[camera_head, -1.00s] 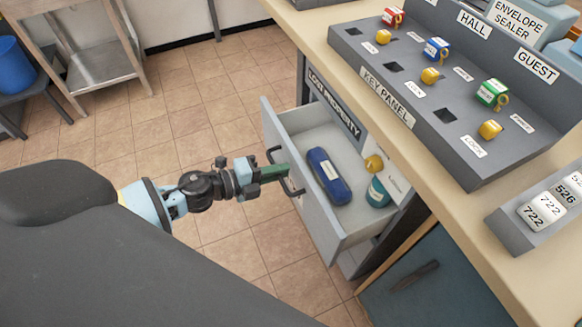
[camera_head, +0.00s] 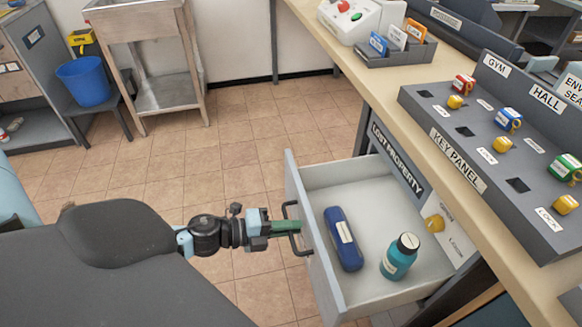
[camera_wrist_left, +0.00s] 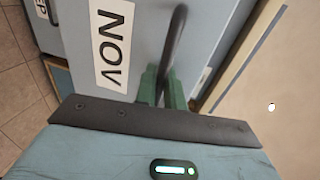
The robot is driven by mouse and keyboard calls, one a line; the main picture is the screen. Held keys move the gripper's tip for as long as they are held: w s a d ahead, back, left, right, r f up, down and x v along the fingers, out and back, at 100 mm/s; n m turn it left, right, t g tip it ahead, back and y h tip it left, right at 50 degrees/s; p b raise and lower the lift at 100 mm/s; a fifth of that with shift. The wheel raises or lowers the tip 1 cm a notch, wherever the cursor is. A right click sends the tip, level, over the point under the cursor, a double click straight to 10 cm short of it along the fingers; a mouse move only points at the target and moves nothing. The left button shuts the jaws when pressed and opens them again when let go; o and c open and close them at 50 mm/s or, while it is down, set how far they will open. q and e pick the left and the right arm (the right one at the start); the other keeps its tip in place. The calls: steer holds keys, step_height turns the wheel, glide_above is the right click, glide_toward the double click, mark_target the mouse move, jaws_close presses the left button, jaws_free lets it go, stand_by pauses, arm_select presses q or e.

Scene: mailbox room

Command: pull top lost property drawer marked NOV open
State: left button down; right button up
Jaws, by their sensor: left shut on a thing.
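The top lost property drawer (camera_head: 312,262) stands well open under the counter, below the LOST PROPERTY sign (camera_head: 397,158). My left gripper (camera_head: 288,228) is shut on the drawer's dark bar handle (camera_head: 289,212); the handle also shows between the green fingers in the left wrist view (camera_wrist_left: 172,55). My right gripper is in neither view.
The key panel (camera_head: 457,160) with several coloured keys sits on the counter above the drawer. Tiled floor (camera_head: 170,175) is clear left of the drawer.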

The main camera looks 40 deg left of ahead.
arm_select(q)
steer(key=c, duration=1.6)
jaws_free()
steer(key=shift+c, duration=0.2)
steer(key=v, duration=0.7)
steer(key=shift+s+a, duration=0.25)
steer(key=shift+s, duration=0.05)
steer(key=shift+r, duration=0.1)
